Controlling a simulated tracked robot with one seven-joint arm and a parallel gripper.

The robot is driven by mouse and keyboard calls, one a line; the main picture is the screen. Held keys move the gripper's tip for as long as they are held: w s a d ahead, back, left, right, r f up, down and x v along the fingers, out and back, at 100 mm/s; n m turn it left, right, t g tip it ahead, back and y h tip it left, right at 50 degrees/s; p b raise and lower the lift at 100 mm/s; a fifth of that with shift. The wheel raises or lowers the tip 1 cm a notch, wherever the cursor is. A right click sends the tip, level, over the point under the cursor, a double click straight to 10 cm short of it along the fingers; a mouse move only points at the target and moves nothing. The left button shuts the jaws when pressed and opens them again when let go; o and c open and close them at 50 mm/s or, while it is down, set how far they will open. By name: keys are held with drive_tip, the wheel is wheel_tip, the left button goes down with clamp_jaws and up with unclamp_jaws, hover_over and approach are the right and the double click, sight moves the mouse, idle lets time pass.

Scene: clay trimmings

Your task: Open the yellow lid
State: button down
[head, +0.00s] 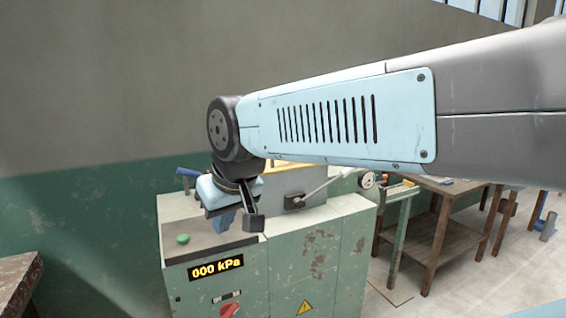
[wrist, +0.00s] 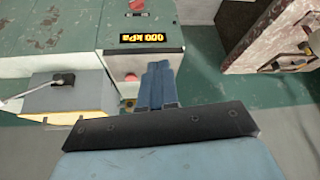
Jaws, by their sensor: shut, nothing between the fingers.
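A pale green machine (head: 310,255) stands in the middle of the head view. A grey block with yellow edges sits on its top, partly hidden behind my arm. A yellow strip, apparently the lid (head: 287,166), shows just under my arm. The yellow (wrist: 109,96) also shows along the block's side in the wrist view. A lever with a dark mount (head: 295,201) is on the block. My gripper (head: 224,222) is shut and empty, above the machine's left part, left of the block. Its blue fingers (wrist: 157,84) lie together in the wrist view, apart from the block.
A brown workbench (head: 445,187) stands at right. A worn table (head: 18,278) is at lower left. A wall is behind.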

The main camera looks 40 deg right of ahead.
drive_tip(key=w+a+f+m+g+y, duration=0.2)
drive_tip(key=w+f+m+y, duration=0.2)
drive_tip(key=w+m+y, duration=0.4)
drive_tip(key=w+d+m+t+y, duration=0.2)
drive_tip(key=w+d+m+t, duration=0.5)
drive_tip(key=w+d+m, duration=0.4)
drive_tip(key=s+d+f+m+t+h, duration=0.15)
drive_tip(key=d+m+t+h, duration=0.65)
drive_tip(key=d, duration=0.9)
drive_tip(key=s+d+f+m+t+h, duration=0.15)
drive_tip(key=d+m+h, duration=0.55)
drive_tip(key=d+m, duration=0.7)
drive_tip(key=w+d+r+n, duration=0.2)
drive_tip(key=w+d, duration=0.2)
drive_tip(key=w, duration=0.4)
drive_tip(key=shift+w+r, duration=0.25)
drive_tip(key=shift+w, duration=0.15)
drive_tip(key=shift+g, duration=0.25)
